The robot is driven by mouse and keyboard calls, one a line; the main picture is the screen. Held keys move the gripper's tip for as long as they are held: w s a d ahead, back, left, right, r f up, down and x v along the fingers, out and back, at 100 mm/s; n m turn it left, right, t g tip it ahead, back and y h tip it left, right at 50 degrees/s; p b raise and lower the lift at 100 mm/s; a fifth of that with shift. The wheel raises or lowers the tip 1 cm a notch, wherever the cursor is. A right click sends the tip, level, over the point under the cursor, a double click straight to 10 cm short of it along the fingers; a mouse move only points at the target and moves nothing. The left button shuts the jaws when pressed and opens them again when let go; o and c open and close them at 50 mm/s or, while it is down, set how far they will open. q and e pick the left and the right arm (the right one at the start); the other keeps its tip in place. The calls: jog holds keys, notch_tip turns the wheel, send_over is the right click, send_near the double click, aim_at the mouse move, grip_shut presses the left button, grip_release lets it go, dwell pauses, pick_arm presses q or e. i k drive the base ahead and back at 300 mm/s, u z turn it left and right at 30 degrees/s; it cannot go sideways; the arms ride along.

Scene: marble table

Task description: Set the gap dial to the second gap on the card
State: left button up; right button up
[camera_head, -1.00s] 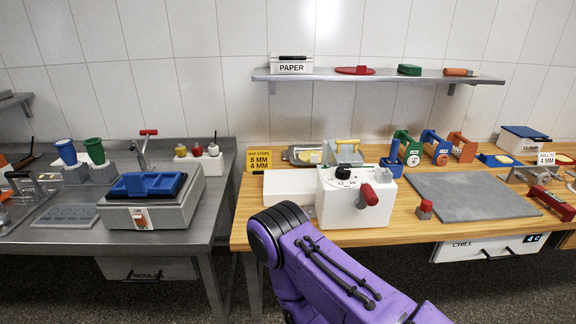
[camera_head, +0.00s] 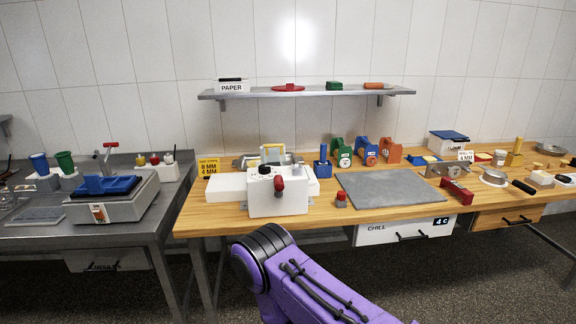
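The gap dial is a black knob (camera_head: 265,169) on top of the white machine (camera_head: 262,203) at the front left of the wooden table. A red-handled lever (camera_head: 279,188) sits on the machine's front right. The yellow card (camera_head: 208,167) stands behind and left of the machine and reads 8 MM above 4 MM. The dial's marks are too small to read here. A purple arm of mine reaches in from the bottom, below the table's front edge, apart from the machine. Neither gripper's fingers show.
A grey slab (camera_head: 394,187) lies right of the machine, with a small red-topped block (camera_head: 341,200) between them. Coloured roller units (camera_head: 366,152) stand behind. A shelf (camera_head: 310,92) hangs above. A steel table (camera_head: 140,217) is at left.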

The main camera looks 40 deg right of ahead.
aim_at(263, 169)
jog(key=z, duration=1.15)
jog(key=i, duration=0.1)
jog(key=z, duration=0.15)
